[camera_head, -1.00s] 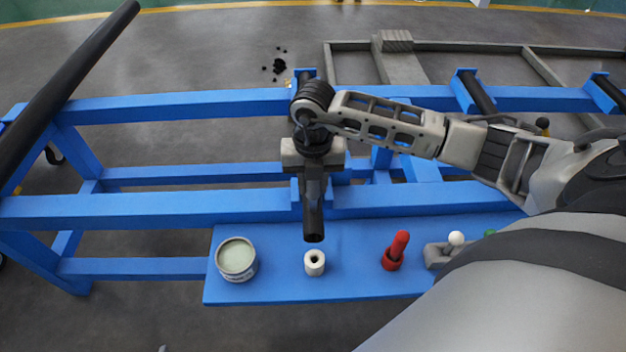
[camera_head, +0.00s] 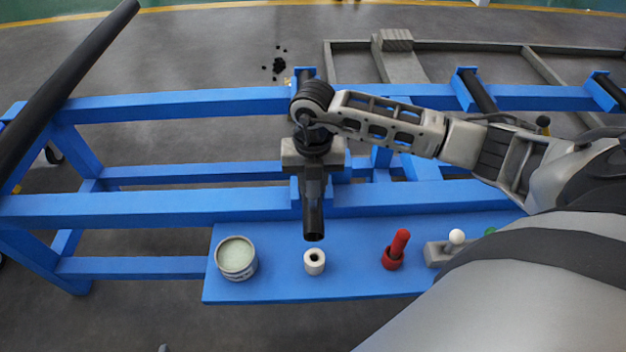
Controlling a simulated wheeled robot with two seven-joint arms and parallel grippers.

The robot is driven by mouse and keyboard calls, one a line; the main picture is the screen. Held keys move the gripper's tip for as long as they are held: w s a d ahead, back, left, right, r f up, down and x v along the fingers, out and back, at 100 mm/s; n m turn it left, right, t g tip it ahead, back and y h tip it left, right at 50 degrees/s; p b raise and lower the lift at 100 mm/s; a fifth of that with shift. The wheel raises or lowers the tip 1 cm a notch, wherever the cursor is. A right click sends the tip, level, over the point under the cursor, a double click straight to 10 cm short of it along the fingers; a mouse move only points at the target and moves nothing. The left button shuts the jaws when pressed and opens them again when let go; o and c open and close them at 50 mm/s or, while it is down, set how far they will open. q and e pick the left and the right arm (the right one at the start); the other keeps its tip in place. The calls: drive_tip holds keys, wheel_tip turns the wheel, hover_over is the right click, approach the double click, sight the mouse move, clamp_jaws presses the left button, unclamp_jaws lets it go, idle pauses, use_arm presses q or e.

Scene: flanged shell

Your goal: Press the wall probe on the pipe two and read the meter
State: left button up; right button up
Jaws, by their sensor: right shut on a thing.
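My right gripper (camera_head: 313,168) reaches in from the right and points down over the near part of a dark pipe (camera_head: 314,222). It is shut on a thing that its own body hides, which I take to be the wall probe. Whether the probe touches the pipe cannot be seen. The pipe lies across the blue rack and its hollow end points toward me. No label shows which pipe is number two. A grey block with a white ball on it (camera_head: 438,254) stands on the shelf, partly behind my arm. No meter reading is visible. My left gripper is not in view.
The blue shelf (camera_head: 280,290) holds an open can (camera_head: 236,257), a white ring (camera_head: 314,262) and a red piece in a red holder (camera_head: 394,252). Other dark pipes lie at the left (camera_head: 60,85) and right (camera_head: 478,92). A grey frame (camera_head: 450,46) lies behind the rack.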

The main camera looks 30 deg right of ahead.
idle(0.4)
drive_tip(key=shift+r+p, duration=2.8)
drive_tip(key=shift+r, duration=0.7)
